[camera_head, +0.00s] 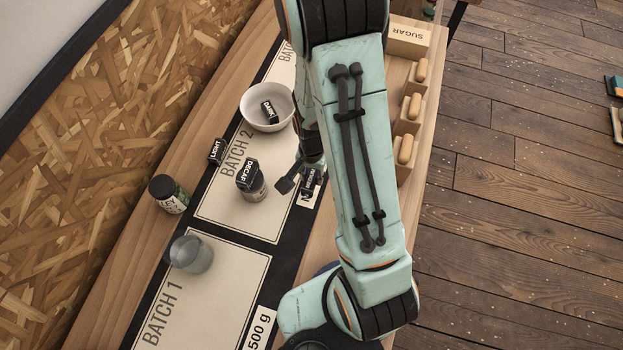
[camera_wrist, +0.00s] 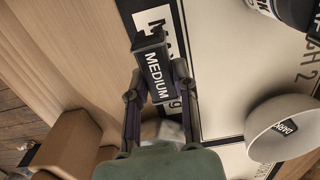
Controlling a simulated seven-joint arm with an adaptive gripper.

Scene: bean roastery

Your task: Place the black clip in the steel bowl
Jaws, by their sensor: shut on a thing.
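My gripper (camera_wrist: 158,88) is shut on a black clip labelled MEDIUM (camera_wrist: 153,62), which sits between the fingertips in the wrist view. In the head view my gripper (camera_head: 298,179) is partly hidden by my arm, with the MEDIUM clip (camera_head: 308,187) at its tips. I cannot tell how high the clip is above the table. The bowl (camera_wrist: 262,148) is at the lower right in the wrist view.
A black LIGHT clip (camera_head: 217,151) lies left of the mat. A jar with a DECAF clip (camera_head: 247,176) stands near my gripper. A SUGAR box (camera_head: 408,37) and wooden holders (camera_head: 409,127) line the right edge.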

